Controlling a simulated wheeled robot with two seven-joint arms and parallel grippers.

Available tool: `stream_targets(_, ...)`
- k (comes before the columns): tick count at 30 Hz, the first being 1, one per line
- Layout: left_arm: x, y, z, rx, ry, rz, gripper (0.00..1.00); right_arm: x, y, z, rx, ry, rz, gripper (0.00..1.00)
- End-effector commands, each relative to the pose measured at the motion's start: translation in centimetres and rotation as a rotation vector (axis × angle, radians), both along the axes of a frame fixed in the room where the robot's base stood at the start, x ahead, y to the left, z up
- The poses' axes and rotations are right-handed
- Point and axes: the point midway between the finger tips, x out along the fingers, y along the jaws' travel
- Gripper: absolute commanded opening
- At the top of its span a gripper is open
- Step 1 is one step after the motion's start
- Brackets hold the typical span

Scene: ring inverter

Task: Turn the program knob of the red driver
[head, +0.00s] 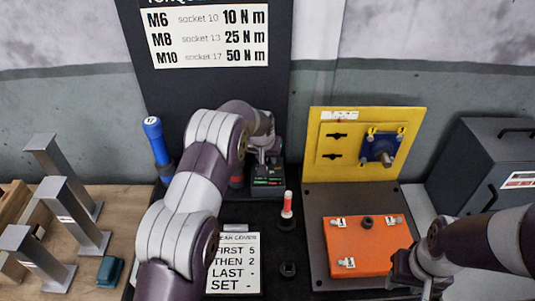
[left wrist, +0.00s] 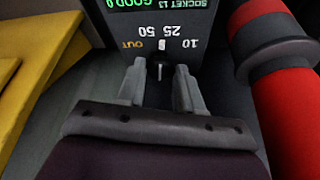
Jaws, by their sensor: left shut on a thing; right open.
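The dark program box (head: 268,181) stands at the back of the black mat. In the left wrist view its face (left wrist: 190,58) appears upside down, with a green display and the labels OUT, 50, 25 and 10. The small dark knob (left wrist: 159,57) has a pale mark towards 25 and 50; which one I cannot tell. My left gripper (left wrist: 160,85) is shut on the knob, one finger each side. In the head view it (head: 263,158) is at the box. A red driver (left wrist: 285,95) stands beside the box. My right gripper (head: 425,268) is open beside the orange cover.
A red and white tool (head: 287,206) stands in front of the box. A blue-handled tool (head: 155,138) is at left. The orange cover (head: 345,247) and yellow panel (head: 320,165) are at right. Grey metal stands (head: 70,215) fill the left bench, and a grey cabinet (head: 485,155) stands far right.

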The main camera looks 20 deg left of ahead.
Motion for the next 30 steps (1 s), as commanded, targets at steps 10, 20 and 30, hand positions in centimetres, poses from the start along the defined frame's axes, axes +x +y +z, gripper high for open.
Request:
stream_targets(10,0.10,0.19,0.01,0.001,-0.004,-0.173,0.05,-0.01,0.00,-0.61,0.000,0.000,0.000,0.43)
stream_targets(20,0.13,0.21,0.12,0.001,-0.004,-0.220,0.05,-0.01,0.00,-0.77,0.000,0.000,0.000,0.43)
stream_targets(30,0.13,0.20,0.14,0.002,-0.004,-0.221,0.48,0.00,0.00,-0.76,0.000,0.000,0.000,0.43)
